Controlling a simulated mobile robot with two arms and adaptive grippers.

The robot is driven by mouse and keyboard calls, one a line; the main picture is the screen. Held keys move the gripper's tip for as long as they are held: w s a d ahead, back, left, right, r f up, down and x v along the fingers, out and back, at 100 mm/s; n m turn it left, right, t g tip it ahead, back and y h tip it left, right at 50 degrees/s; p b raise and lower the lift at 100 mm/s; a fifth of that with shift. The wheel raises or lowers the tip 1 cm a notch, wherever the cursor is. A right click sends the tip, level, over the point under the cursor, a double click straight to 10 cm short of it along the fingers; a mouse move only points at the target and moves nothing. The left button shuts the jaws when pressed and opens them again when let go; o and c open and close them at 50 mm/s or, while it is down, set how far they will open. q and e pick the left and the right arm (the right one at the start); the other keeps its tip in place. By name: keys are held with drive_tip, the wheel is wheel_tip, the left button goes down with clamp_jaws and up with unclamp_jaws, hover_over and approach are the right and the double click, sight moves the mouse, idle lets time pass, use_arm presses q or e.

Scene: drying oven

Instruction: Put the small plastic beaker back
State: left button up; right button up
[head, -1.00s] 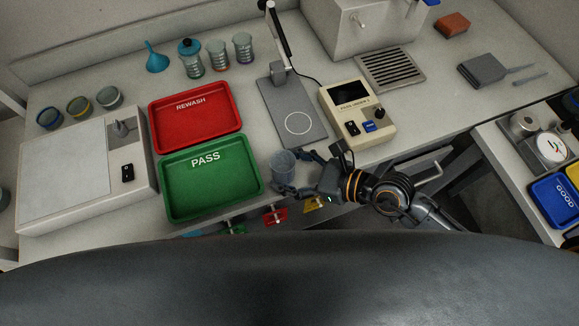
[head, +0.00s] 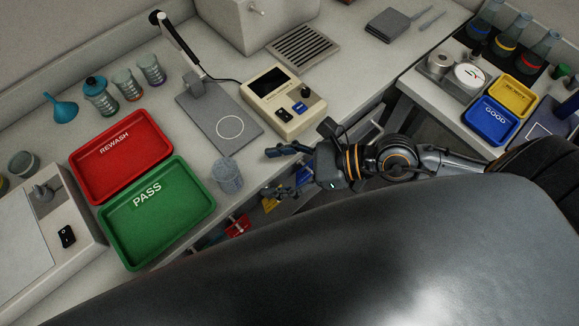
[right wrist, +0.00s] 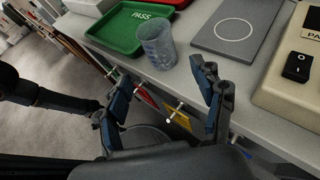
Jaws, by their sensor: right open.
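A small clear plastic beaker (head: 228,176) stands upright on the bench, close to the right side of the green PASS tray (head: 121,246) and near the bench's front edge. It also shows in the right wrist view (right wrist: 156,45), beyond my fingertips, and looks empty. My right gripper (head: 276,171) is open and empty, to the right of the beaker and apart from it, over the bench's front edge. In the right wrist view its two fingers (right wrist: 162,82) are spread wide with nothing between them. My left gripper is not in view.
A red REWASH tray (head: 84,187) lies behind the PASS tray. A grey plate with a white circle (head: 206,108) and a beige meter (head: 283,98) stand behind the gripper. Coloured tags (head: 237,225) hang below the bench edge. A side table with blue GOOD tray (head: 489,140) is right.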

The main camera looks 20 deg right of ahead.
drive_tip(key=shift+b+v, duration=0.35)
drive_tip(key=shift+v, duration=1.1)
